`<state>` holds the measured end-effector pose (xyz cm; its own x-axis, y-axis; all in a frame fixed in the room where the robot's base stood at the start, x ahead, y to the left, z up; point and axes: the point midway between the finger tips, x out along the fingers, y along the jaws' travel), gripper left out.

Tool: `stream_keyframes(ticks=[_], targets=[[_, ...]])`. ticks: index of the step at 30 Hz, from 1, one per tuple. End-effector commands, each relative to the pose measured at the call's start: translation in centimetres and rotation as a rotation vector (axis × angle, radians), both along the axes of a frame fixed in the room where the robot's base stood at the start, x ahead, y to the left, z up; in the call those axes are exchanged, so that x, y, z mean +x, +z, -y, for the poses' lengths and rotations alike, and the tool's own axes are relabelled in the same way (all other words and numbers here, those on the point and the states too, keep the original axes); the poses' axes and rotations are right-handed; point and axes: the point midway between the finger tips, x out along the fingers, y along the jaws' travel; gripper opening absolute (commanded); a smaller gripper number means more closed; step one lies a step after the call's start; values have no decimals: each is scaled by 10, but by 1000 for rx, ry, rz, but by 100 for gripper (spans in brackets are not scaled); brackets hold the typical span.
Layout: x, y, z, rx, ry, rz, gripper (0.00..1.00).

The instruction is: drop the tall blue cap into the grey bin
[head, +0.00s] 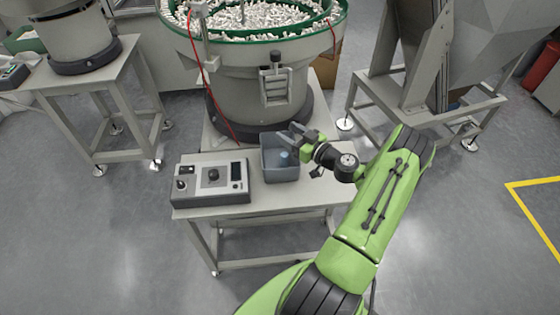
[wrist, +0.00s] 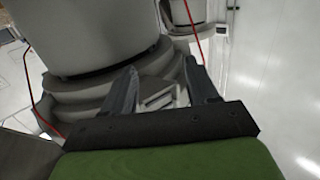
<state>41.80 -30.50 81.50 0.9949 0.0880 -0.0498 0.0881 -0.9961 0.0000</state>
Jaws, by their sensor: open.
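The grey bin (head: 281,174) stands on the small table, right of the control box. A small blue piece, which looks like the tall blue cap (head: 284,157), shows inside the bin, below my gripper; its exact pose is too small to tell. My gripper (head: 287,135) is above the back part of the bin, fingers apart, with nothing between them. In the wrist view my gripper (wrist: 163,82) also shows two spread, empty fingers. The bin and the cap cannot be made out in the wrist view.
The control box (head: 211,181) fills the table's left side. A large bowl feeder (head: 245,85) full of small white parts stands close behind the bin. A metal hopper stand (head: 415,95) is at the right. Open floor (head: 470,240) lies to the right.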

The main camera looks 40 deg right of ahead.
Motion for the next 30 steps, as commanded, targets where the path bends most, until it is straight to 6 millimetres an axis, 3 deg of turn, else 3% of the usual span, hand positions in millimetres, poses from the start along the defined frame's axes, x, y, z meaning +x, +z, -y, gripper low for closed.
stream_keyframes(ticks=[5,8,21,25,30], targets=[[-4,0,1,1,-1,-1,59],[-19,1,3,2,-4,-3,59],[-136,8,13,1,-5,0,59],[-153,8,14,1,-2,0,59],[-158,8,14,0,0,0,59]])
